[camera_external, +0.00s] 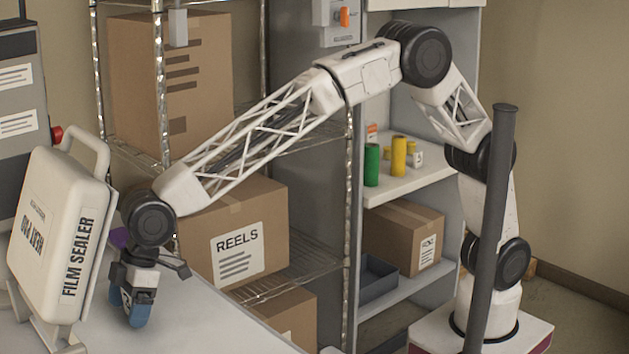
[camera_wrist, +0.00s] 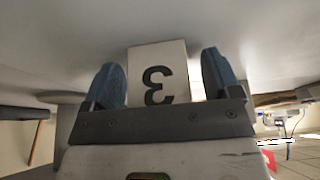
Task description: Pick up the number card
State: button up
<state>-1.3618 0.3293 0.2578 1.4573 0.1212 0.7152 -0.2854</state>
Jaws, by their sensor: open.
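The number card (camera_wrist: 158,72) is white with a black 3, which appears upside down in the wrist view. It shows between the two blue fingertips of my gripper (camera_wrist: 165,78), with a gap on each side of it. Its lower part in that view is hidden behind the gripper's body. In the external view my gripper (camera_external: 132,308) points down at the grey table top (camera_external: 190,325), just right of the film sealer. The card is mostly hidden by the fingers there. I cannot tell whether the fingertips touch the table.
The white film sealer (camera_external: 55,240) stands open close to the left of my gripper. A purple thing (camera_external: 118,238) sits behind it, partly hidden. A wire rack with cartons, one a REELS box (camera_external: 235,235), stands behind the table. The table to the right is clear.

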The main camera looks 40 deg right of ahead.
jog(key=c, duration=1.1)
jog(key=shift+r, duration=5)
